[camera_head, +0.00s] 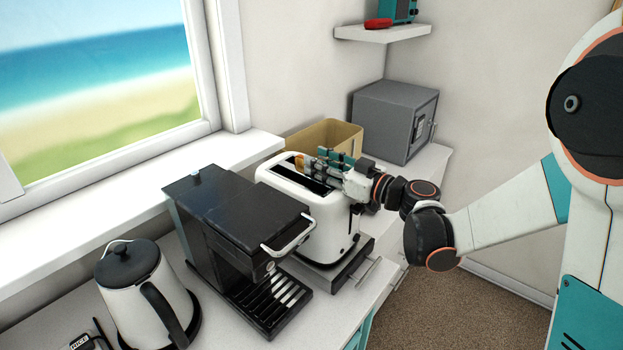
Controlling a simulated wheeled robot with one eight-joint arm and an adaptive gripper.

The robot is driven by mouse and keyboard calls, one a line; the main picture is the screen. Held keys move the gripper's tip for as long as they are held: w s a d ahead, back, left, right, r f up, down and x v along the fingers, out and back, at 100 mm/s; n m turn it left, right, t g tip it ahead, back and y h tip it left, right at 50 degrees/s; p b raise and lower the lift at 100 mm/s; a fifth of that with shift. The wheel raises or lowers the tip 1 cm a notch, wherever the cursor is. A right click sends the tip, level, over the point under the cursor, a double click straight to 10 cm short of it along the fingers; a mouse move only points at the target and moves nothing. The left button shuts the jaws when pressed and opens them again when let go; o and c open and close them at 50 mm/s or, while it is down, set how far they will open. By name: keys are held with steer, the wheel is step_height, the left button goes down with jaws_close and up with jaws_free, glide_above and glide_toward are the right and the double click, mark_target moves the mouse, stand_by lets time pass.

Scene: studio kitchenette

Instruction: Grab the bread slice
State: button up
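The white toaster (281,197) stands on the counter, with dark slots on its top. A small tan-orange edge (299,162), which looks like the bread slice, shows at the far slot, just left of my gripper. Most of it is hidden. My gripper (318,164) reaches in from the right, low over the toaster's top, with its fingertips close to that edge. The fingers are small in view, and I cannot tell whether they touch or hold the slice.
A black coffee machine (237,212) stands close left of the toaster, and a white kettle (142,290) at the front left. A tan bin (339,136) and a grey safe (392,118) stand behind the toaster. A wall shelf (382,34) is above.

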steer(key=shift+w+a, duration=0.3)
jaws_close()
steer(key=shift+r, duration=0.2)
